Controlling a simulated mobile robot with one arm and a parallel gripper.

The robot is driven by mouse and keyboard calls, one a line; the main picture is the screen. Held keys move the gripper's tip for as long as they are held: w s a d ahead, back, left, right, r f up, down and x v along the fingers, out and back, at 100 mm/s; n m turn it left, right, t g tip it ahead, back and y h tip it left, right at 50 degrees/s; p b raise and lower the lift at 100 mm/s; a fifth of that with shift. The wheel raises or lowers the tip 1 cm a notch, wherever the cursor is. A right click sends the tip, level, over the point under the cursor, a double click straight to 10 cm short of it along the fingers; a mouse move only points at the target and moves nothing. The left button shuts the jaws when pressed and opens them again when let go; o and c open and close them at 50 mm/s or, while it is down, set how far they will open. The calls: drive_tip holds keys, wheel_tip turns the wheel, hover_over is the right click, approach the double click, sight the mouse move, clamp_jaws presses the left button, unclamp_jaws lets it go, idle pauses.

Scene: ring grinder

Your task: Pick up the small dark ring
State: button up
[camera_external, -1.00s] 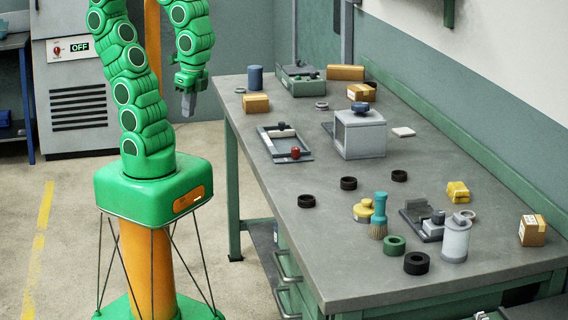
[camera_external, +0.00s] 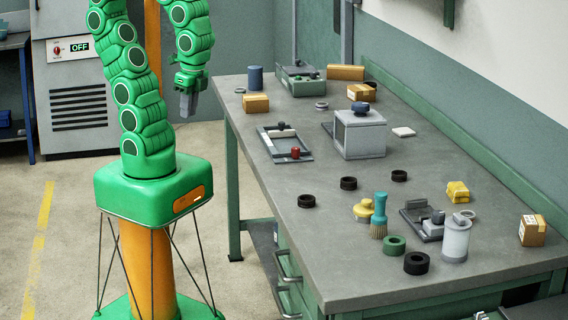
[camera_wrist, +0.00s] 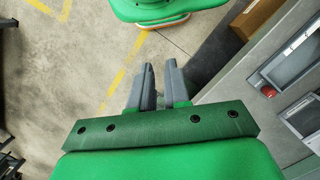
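Several dark rings lie flat on the grey workbench. Three small ones are the front-left dark ring (camera_external: 306,201), the middle dark ring (camera_external: 348,183) and the right dark ring (camera_external: 399,176), which looks smallest. A larger black ring (camera_external: 416,263) lies near the front edge. I cannot tell for sure which ring is meant. My gripper (camera_external: 187,106) hangs pointing down, left of the bench and away from all rings. In the wrist view its two grey fingers (camera_wrist: 160,78) are apart with nothing between them. No ring shows in the wrist view.
On the bench (camera_external: 350,255) are a green ring (camera_external: 394,245), a brush (camera_external: 379,215), a grey cylinder (camera_external: 456,240), a yellow-topped object (camera_external: 363,210), a grey box (camera_external: 360,135) and a framed tray (camera_external: 285,143). Bare bench lies left of the dark rings.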

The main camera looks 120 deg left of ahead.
drive_tip(key=o, duration=1.1)
drive_tip(key=w+f+m+t, duration=0.1)
drive_tip(key=w+f+m, duration=0.2)
drive_tip(key=w+m, duration=0.6)
drive_tip(key=w+a+f+m+t, duration=0.1)
drive_tip(key=w+f+m, duration=0.3)
drive_tip(key=w+m, duration=0.6)
drive_tip(key=w+a+f+m+t, duration=0.1)
drive_tip(key=w+f+m, duration=0.2)
drive_tip(key=w+m, duration=0.7)
drive_tip(key=shift+w+f+y, duration=0.2)
drive_tip(key=shift+w, duration=1.15)
drive_tip(key=shift+w+f+y, duration=0.15)
drive_tip(key=shift+w+y, duration=0.05)
drive_tip(key=shift+w, duration=1.1)
wheel_tip(320, 180, down, 2)
drive_tip(key=shift+w, duration=0.1)
drive_tip(key=shift+w+a+f, duration=0.1)
drive_tip(key=shift+w+f, duration=0.1)
drive_tip(key=shift+f, duration=0.7)
drive_tip(key=shift+w+a+f, duration=0.15)
drive_tip(key=shift+w+f, duration=0.1)
drive_tip(key=shift+f, duration=0.65)
drive_tip(key=shift+w+a+f, duration=0.1)
drive_tip(key=shift+w+f, duration=0.1)
drive_tip(key=shift+f, duration=0.7)
